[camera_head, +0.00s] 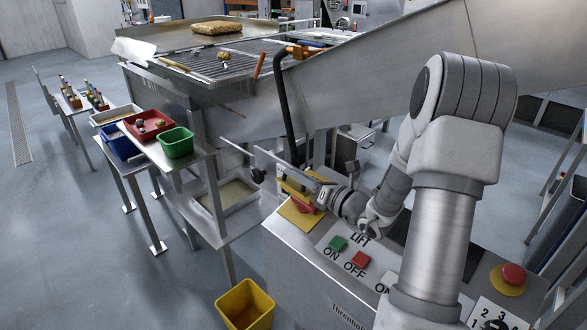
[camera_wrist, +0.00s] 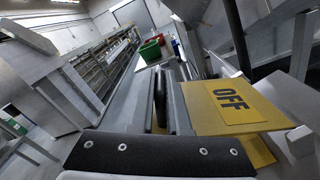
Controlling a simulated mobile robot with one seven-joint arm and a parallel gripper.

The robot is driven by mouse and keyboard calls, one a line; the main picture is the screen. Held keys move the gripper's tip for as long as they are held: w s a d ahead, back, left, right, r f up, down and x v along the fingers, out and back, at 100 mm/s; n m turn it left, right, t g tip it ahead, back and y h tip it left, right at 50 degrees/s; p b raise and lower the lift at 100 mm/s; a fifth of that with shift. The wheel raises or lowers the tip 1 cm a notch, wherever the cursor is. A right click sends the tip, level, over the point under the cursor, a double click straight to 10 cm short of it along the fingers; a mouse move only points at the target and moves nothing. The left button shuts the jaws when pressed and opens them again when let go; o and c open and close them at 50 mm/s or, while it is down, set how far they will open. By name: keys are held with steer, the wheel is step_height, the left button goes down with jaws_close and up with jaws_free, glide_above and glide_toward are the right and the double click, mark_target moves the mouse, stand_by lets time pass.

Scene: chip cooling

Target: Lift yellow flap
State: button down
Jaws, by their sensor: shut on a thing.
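The yellow flap (camera_wrist: 232,103) carries a dark OFF label and fills the right middle of the wrist view. In the head view the flap (camera_head: 297,189) sits above a yellow base plate (camera_head: 293,217) at the left corner of the control box, with a red part at its side. My gripper (camera_head: 287,172) is at the flap and points left. In the wrist view my gripper (camera_wrist: 163,100) is shut, with a strip of yellow between its fingers. The flap's held edge is mostly hidden by the fingers.
The control box (camera_head: 310,255) has green and red buttons and a red emergency stop (camera_head: 509,278). A green bin (camera_head: 177,142) and a red tray (camera_head: 147,124) stand on a table at left. A yellow bin (camera_head: 245,305) is on the floor. A black handle (camera_head: 285,100) rises behind the gripper.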

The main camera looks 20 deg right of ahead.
steer(key=w+d+r+m+p, duration=0.2)
steer(key=w+d+m+p, duration=0.1)
steer(key=d+m+p, duration=0.4)
steer(key=w+d+r+m+p, duration=0.3)
steer(key=d+m+p, duration=0.3)
steer(key=p, duration=0.3)
steer(key=shift+d+r+m, duration=0.3)
steer(key=shift+d+m, duration=0.1)
steer(key=shift+d, duration=0.25)
steer(key=shift+s, duration=0.1)
steer(key=c, duration=0.9)
jaws_free()
steer(key=b+v, duration=0.2)
steer(key=v, duration=1.5)
steer(key=shift+s+d, duration=0.1)
steer(key=shift+s, duration=0.1)
